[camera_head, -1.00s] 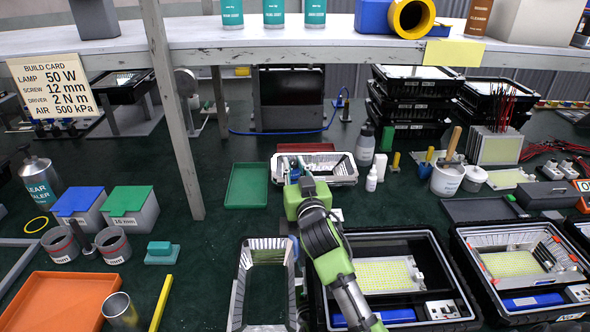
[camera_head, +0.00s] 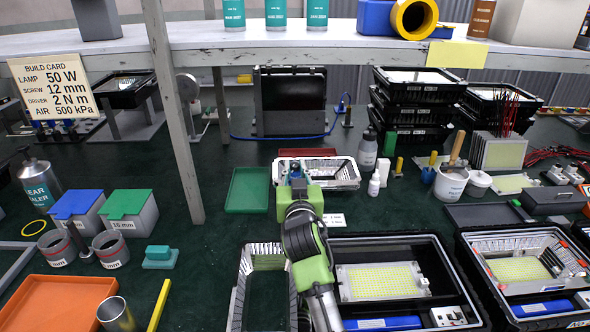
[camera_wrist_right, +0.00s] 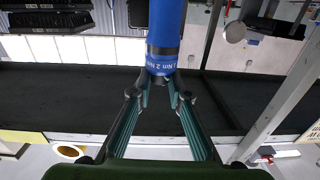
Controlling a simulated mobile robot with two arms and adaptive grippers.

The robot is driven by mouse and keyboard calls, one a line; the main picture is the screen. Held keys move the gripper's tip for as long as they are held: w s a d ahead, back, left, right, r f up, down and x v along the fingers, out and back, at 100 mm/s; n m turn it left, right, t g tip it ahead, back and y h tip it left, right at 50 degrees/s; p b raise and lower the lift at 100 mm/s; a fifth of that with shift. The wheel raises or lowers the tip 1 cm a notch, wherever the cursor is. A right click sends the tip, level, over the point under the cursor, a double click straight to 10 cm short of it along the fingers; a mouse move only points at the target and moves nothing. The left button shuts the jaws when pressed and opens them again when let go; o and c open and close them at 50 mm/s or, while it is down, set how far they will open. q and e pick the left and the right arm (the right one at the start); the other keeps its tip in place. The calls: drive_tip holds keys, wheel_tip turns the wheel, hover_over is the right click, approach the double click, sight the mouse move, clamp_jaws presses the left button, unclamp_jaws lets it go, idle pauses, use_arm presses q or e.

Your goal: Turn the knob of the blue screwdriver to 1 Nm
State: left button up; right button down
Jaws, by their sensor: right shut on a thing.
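The blue screwdriver (camera_wrist_right: 167,22) stands upright in the right wrist view, its top cut off by the frame. Its lower band (camera_wrist_right: 165,66) carries the markings "1 Nm" and "2 Nm"; I cannot tell which is set. My right gripper (camera_wrist_right: 162,84) is shut on the screwdriver at the end just below this band. In the head view my right gripper (camera_head: 297,186) is above the mat, in front of the white-rimmed housing (camera_head: 343,174). It hides most of the screwdriver there. My left gripper is not in view.
The build card (camera_head: 54,89) reads driver 2 N m. An empty housing frame (camera_head: 240,292) and a black tray (camera_head: 443,252) with a lamp panel flank my right arm. A green tray (camera_head: 247,190) lies to the left. A shelf post (camera_head: 178,120) rises at left.

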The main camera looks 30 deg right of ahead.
sight(295, 173)
drive_tip(key=shift+r, duration=0.15)
drive_tip(key=c, duration=1.9)
unclamp_jaws()
wheel_tip(295, 173, up, 10)
